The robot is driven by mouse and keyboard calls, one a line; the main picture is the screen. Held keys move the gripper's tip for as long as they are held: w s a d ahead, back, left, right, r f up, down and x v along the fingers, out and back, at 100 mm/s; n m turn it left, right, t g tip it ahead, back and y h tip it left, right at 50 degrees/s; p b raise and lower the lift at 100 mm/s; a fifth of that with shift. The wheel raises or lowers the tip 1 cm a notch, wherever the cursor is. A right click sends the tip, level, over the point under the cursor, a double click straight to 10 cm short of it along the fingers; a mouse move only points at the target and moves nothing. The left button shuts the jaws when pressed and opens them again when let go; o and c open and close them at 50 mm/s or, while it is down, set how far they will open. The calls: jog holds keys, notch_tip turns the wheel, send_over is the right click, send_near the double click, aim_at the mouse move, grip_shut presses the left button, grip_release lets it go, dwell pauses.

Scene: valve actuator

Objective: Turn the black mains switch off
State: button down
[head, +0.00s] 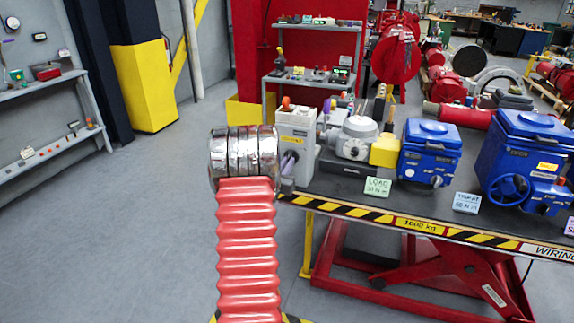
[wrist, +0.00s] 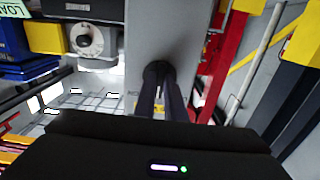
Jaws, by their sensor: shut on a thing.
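The grey switch box (head: 297,127) stands upright at the left end of the lift table, with an orange top piece. In the wrist view its grey face (wrist: 185,28) fills the middle. The black mains switch (wrist: 158,68) is a dark round part on that face, partly covered by my fingers. My gripper (wrist: 160,82) reaches up to the face with its two dark fingers close together, shut on the switch. The exact angle of the switch is unclear.
To the right on the dark-topped lift table (head: 335,185) are a grey actuator (head: 355,138) with a yellow part and two blue actuators (head: 428,150), (head: 525,155). A green label card (head: 377,187) sits at the front edge. Open floor (head: 130,220) lies left.

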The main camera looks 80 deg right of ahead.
jog(key=n, duration=0.9)
jog(key=shift+f, duration=0.1)
dwell(0.3)
jog(key=c, duration=1.8)
grip_release()
jog(key=a, duration=0.9)
jog(key=w+a, duration=0.1)
jog(key=a, duration=0.3)
jog(key=shift+w+a, duration=0.1)
jog(key=shift+a, duration=0.3)
